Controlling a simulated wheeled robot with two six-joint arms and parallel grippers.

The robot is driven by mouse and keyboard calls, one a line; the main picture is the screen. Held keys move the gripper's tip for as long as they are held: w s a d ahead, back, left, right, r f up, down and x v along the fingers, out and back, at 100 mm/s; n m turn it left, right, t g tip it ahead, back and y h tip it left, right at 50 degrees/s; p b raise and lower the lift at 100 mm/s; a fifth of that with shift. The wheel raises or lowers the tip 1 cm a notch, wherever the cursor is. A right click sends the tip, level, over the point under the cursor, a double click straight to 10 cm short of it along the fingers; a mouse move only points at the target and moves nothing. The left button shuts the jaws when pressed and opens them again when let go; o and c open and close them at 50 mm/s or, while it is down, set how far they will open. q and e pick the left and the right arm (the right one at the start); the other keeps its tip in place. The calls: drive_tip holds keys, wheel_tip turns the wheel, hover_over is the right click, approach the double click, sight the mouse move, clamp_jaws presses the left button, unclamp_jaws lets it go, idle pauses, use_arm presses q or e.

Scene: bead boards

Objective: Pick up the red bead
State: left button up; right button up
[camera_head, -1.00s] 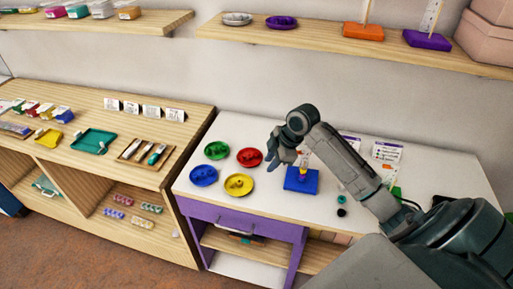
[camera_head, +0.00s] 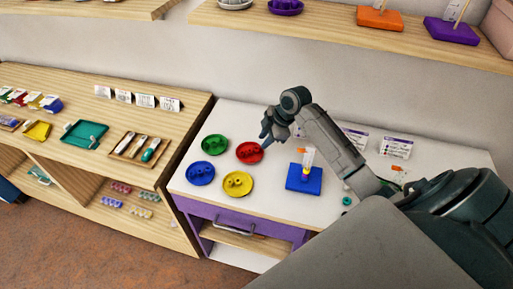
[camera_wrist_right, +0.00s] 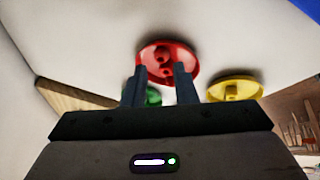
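Red beads (camera_wrist_right: 161,58) lie in a round red dish (camera_head: 249,153) on the white table, among green, blue and yellow dishes. My right gripper (camera_head: 266,139) is above the red dish's upper right side in the head view. In the right wrist view its two fingers (camera_wrist_right: 159,72) are apart with nothing held between them. The red dish (camera_wrist_right: 186,58) shows beyond the fingertips, and the right finger covers part of it. My left gripper is not in view.
A blue board (camera_head: 302,183) with an upright peg and a yellow bead stands right of the dishes. The green dish (camera_head: 215,144), blue dish (camera_head: 201,173) and yellow dish (camera_head: 238,184) sit close by. A teal bead (camera_head: 347,201) lies near my right arm.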

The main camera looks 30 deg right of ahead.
sight(258, 149)
drive_tip(key=p+x, duration=0.2)
drive_tip(key=x, duration=0.1)
drive_tip(key=shift+a+f, duration=0.25)
drive_tip(key=shift+w+a+f, duration=0.1)
drive_tip(key=shift+a+f, duration=0.05)
drive_tip(key=shift+f, duration=0.4)
clamp_jaws()
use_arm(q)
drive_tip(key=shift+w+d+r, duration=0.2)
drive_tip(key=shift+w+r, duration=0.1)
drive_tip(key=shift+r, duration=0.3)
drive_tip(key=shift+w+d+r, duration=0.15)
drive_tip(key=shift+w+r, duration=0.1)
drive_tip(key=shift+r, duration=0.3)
use_arm(e)
drive_tip(key=shift+f, duration=0.1)
